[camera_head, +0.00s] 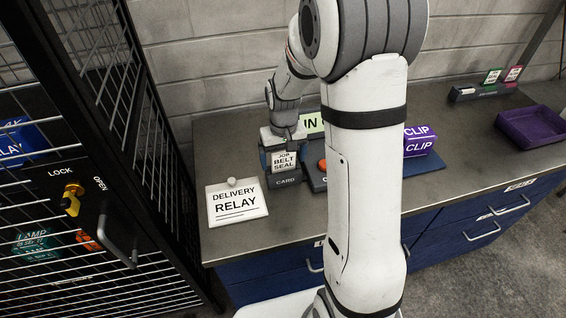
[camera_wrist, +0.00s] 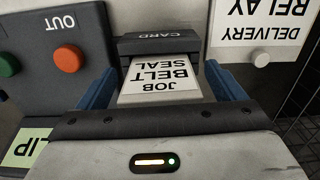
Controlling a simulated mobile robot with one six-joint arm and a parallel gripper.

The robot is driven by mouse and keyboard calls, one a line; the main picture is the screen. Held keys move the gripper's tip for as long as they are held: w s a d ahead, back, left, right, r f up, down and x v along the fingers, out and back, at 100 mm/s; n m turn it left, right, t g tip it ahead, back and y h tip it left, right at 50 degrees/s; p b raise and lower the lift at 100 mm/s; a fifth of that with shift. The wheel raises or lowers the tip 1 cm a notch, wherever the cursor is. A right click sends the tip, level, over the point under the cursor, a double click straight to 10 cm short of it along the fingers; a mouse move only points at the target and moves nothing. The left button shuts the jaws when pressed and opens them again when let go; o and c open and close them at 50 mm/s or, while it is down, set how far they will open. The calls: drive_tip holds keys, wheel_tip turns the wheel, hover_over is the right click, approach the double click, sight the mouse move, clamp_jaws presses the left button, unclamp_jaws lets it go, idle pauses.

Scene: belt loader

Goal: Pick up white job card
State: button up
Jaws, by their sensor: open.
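The white job card (camera_head: 285,160), printed JOB BELT SEAL, sits in a dark holder (camera_head: 286,182) labelled CARD on the bench. In the wrist view the card (camera_wrist: 160,80) appears upside down, its far end at the CARD holder (camera_wrist: 160,38). My gripper (camera_head: 280,148) is at the card. In the wrist view its blue fingers are open, one on each side of the card, with gaps visible between fingers and card.
A DELIVERY RELAY board (camera_head: 237,203) with a knob lies left of the holder. A dark panel (camera_wrist: 55,60) with red and green buttons stands beside it. A purple CLIP box (camera_head: 419,141) and a purple tray (camera_head: 533,128) are farther right. A wire cage (camera_head: 100,200) stands left.

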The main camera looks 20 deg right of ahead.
drive_tip(key=shift+f, duration=0.2)
drive_tip(key=shift+c, duration=0.6)
drive_tip(key=c, duration=0.9)
drive_tip(key=shift+c, duration=0.2)
drive_tip(key=shift+r, duration=0.15)
